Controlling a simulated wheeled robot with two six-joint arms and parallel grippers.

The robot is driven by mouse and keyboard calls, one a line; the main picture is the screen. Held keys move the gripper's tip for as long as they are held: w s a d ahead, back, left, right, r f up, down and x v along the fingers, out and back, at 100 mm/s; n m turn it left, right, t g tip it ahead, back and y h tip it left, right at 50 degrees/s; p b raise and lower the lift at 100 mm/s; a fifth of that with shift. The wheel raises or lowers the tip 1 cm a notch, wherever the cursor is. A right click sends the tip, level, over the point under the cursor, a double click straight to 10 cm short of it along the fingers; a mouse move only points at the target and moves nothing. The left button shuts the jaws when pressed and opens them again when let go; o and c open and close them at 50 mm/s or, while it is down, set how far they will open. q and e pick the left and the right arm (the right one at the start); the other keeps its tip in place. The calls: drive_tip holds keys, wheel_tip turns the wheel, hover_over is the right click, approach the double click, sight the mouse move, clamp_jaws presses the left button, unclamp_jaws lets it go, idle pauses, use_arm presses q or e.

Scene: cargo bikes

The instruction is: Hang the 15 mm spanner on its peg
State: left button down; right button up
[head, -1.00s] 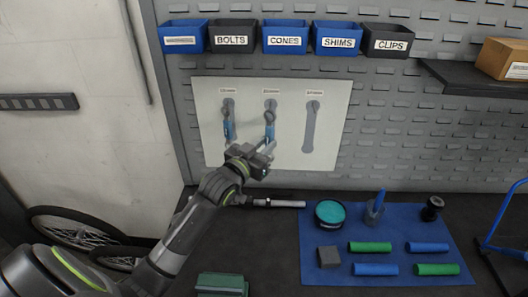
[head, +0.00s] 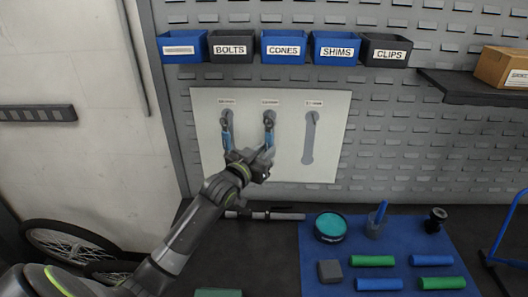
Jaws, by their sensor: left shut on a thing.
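A pale board (head: 335,150) on the pegboard wall carries three grey spanner outlines under small labels too blurred to read for certain. A blue-handled spanner (head: 227,135) hangs upright over the left outline. My left gripper (head: 264,154) is shut on the lower handle of another blue-handled spanner (head: 269,130), taken to be the 15 mm one. It is upright in front of the middle outline, its head near the top of that outline. I cannot tell whether its head is around the peg. The right outline (head: 310,138) is bare. My right gripper is not in view.
Bins, among them BOLTS (head: 231,48) and CONES (head: 284,49), line the wall above the board. A cardboard box (head: 503,67) sits on the right shelf.

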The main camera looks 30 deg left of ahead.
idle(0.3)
use_arm(q)
drive_tip(key=c, duration=1.2)
unclamp_jaws()
drive_tip(key=shift+o, duration=0.2)
drive_tip(key=shift+s, duration=0.1)
drive_tip(key=shift+s, duration=0.25)
drive_tip(key=s+a+b, duration=0.1)
drive_tip(key=s+b, duration=0.1)
drive_tip(key=s, duration=1.4)
drive_tip(key=shift+s, duration=0.35)
drive_tip(key=shift+a, duration=0.1)
